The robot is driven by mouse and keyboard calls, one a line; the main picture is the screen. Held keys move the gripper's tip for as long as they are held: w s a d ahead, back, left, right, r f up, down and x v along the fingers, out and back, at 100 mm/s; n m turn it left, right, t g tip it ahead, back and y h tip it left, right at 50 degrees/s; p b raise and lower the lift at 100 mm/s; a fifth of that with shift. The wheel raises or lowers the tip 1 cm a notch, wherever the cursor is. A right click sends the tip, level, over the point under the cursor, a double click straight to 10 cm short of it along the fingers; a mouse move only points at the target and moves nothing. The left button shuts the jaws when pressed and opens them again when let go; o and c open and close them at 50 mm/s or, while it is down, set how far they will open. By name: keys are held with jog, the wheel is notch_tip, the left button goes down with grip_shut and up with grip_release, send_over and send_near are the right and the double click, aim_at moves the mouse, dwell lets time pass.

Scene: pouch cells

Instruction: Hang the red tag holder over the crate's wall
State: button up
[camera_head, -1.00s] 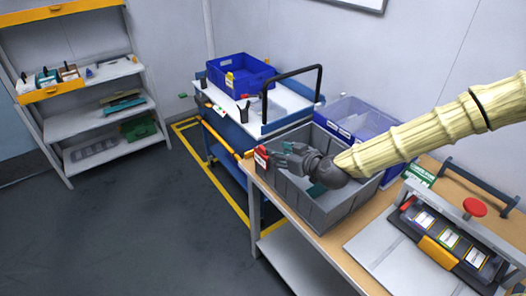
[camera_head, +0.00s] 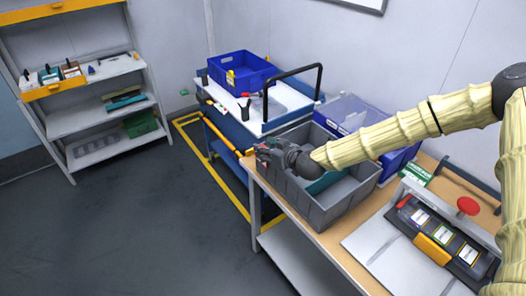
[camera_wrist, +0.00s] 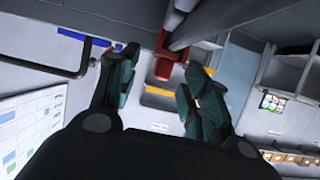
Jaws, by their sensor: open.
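The grey crate (camera_head: 345,207) stands on the workbench, with a teal item inside it. My gripper (camera_head: 266,154) is at the crate's far-left corner and hides most of that spot in the head view. In the wrist view the red tag holder (camera_wrist: 165,64) shows between the two dark fingers of my gripper (camera_wrist: 160,63), against the grey crate rim (camera_wrist: 188,28). The fingers are spread, with gaps visible beside the holder. How far the holder sits over the wall is hidden.
A blue-violet bin (camera_head: 345,112) is behind the grey crate. A fixture with a red knob (camera_head: 468,206) is on the bench at right. A shelf (camera_head: 100,118) stands at far left.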

jog(key=shift+p+x, duration=0.3)
jog(key=shift+x, duration=0.85)
jog(key=c, duration=0.9)
jog(key=shift+c, duration=0.2)
jog(key=shift+r, duration=0.15)
